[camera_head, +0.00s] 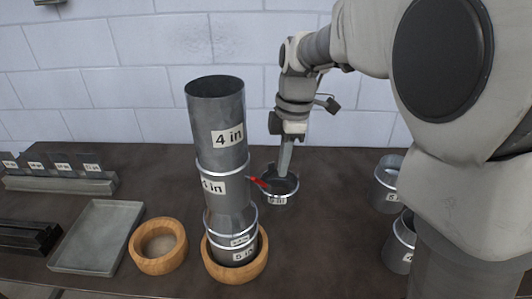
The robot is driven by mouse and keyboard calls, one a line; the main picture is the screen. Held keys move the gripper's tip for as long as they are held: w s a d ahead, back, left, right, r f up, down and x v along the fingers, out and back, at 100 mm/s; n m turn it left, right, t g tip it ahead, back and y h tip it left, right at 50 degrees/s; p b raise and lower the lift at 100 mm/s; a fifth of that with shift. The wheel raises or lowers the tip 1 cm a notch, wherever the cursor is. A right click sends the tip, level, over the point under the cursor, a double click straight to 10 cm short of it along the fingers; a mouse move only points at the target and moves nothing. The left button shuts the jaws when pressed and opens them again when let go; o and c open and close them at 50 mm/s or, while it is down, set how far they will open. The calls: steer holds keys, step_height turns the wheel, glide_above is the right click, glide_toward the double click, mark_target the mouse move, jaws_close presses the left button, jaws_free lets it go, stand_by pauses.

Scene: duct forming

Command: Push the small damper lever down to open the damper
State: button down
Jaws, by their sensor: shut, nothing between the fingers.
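The small damper lever (260,183) is red and sticks out from the right side of a stacked grey duct (222,150). It slopes down to the right. The duct stands upright in a round wooden ring (209,266) and carries "4 in" and "5 in" labels. My gripper (284,173) is shut and empty, pointing down just right of the lever. In this view its tip overlaps a short metal collar (281,190) on the table behind. I cannot tell whether the gripper touches the lever or the collar. The damper plate is hidden inside the duct.
A second wooden ring (158,247) and a grey metal tray (91,237) lie left of the duct. A rack of labelled plates (60,176) is at the far left. Metal collars (387,183) stand at the right near my arm. A block wall closes off the back.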

step_height(320, 180, up, 17)
steer(key=d+p, duration=0.1)
steer(key=shift+w+d+r, duration=0.15)
steer(key=shift+d+r, duration=0.05)
steer(key=shift+d, duration=0.15)
stand_by(0.7)
steer(key=s+d+f+m+t, duration=0.3)
steer(key=s+d+f+m, duration=0.1)
steer(key=s+m, duration=0.5)
steer(key=s+d+f+m+t+h, duration=0.1)
steer(key=s+d+f+m+t, duration=0.1)
steer(key=s+d+f+m, duration=0.2)
steer(key=s+f+m, duration=0.3)
steer(key=s+m, duration=0.3)
steer(key=shift+s+d+f+m+t, duration=0.15)
steer(key=shift+d+f+m+t, duration=0.15)
steer(key=shift+t, duration=0.1)
